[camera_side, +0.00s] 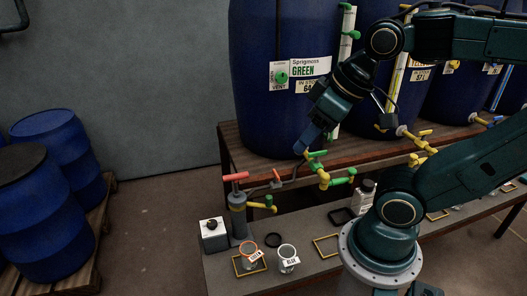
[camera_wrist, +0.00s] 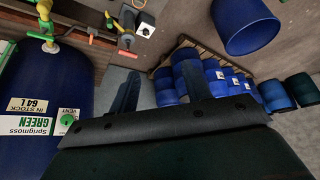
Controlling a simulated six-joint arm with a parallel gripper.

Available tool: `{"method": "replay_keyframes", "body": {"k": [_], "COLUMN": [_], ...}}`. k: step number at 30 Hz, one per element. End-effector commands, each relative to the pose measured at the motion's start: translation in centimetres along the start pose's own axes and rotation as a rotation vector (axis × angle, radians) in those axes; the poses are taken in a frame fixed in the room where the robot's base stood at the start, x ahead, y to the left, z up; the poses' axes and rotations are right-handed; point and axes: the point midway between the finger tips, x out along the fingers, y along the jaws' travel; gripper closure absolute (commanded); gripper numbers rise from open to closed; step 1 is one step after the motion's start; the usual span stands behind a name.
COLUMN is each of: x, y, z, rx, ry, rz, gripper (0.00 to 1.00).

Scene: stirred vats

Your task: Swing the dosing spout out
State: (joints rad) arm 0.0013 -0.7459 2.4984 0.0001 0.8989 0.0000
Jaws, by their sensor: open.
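A grey upright fitting (camera_side: 238,218) with a red T-handle (camera_side: 235,177) on top stands on the low bench. A thin grey arm with a red grip (camera_side: 277,178) runs beside it toward the green vat's yellow-green tap (camera_side: 322,174); I cannot tell for certain whether this is the dosing spout. A small yellow outlet (camera_side: 262,205) juts from the fitting's right side. My gripper (camera_side: 301,150) is open and empty, just above the tap in the side view. In the wrist view, the fingers (camera_wrist: 160,72) are apart with nothing between them; the fitting (camera_wrist: 127,40) appears above them.
A white box with a black knob (camera_side: 213,233) stands left of the fitting. Two labelled jars (camera_side: 288,258) stand in front. The blue green-labelled vat (camera_side: 265,110) rises close behind my gripper. Blue drums (camera_side: 60,145) stand left; floor between is clear.

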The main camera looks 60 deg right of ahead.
Motion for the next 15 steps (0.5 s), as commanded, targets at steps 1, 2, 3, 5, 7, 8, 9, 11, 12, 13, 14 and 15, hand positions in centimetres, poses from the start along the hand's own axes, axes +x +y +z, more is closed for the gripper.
{"method": "replay_keyframes", "body": {"k": [1, 2, 3, 5, 7, 8, 9, 11, 12, 13, 14, 15], "x": [0.1, 0.1, 0.2, 0.5, 0.9, 1.1, 1.4, 2.0, 2.4, 2.7, 3.1, 3.6], "y": [0.1, 0.1, 0.2, 0.3, 0.6, 0.7, 0.9, 1.2, 1.5, 1.8, 2.0, 2.3], "z": [-0.1, -0.2, -0.4, -0.8, -1.4, -1.7, -2.1, -2.8, -3.2, -3.6, -4.0, -4.5], "rx": [0.003, 0.005, 0.008, 0.014, 0.025, 0.030, 0.038, 0.051, 0.061, 0.069, 0.076, 0.086], "ry": [-0.003, -0.005, -0.009, -0.017, -0.028, -0.034, -0.042, -0.057, -0.067, -0.074, -0.083, -0.094], "rz": [0.002, 0.003, 0.004, 0.008, 0.013, 0.016, 0.020, 0.026, 0.031, 0.034, 0.037, 0.042], "gripper": [0.55, 0.55, 0.55, 0.55, 0.55, 0.55, 0.55, 0.55, 0.55, 0.55, 0.55, 0.55]}}
